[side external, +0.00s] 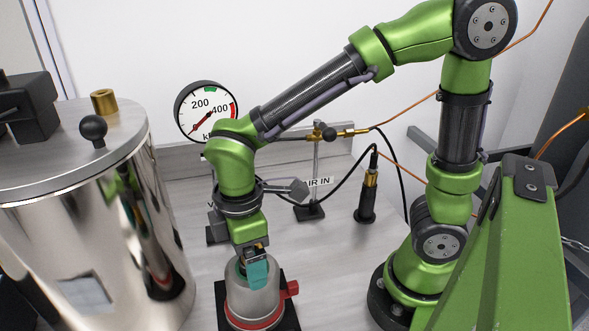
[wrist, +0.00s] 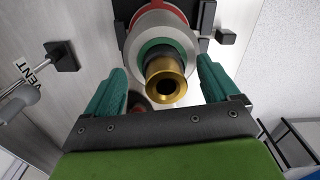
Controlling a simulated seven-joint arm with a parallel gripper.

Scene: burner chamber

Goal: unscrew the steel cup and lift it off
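The steel cup (side external: 252,299) is a grey, round-shouldered body standing upright on a black base (side external: 289,318), with a red ring (side external: 275,320) around its foot. In the wrist view the steel cup (wrist: 137,42) is seen from above, with a teal ring and a flared brass piece (wrist: 165,82) at its centre. My gripper (side external: 257,271) points down over the cup, its teal finger overlapping the cup's upper part. In the wrist view my gripper (wrist: 162,72) has its two teal fingers wide apart, one on each side of the brass piece. I cannot tell whether they touch the cup's side.
A red handle (side external: 291,288) sticks out right of the cup. A large polished vessel (side external: 85,235) stands close on the left. A pressure gauge (side external: 206,111) is behind. A small stand (side external: 312,211) and a black-and-brass fitting (side external: 368,200) stand behind right, with cables; bench between is clear.

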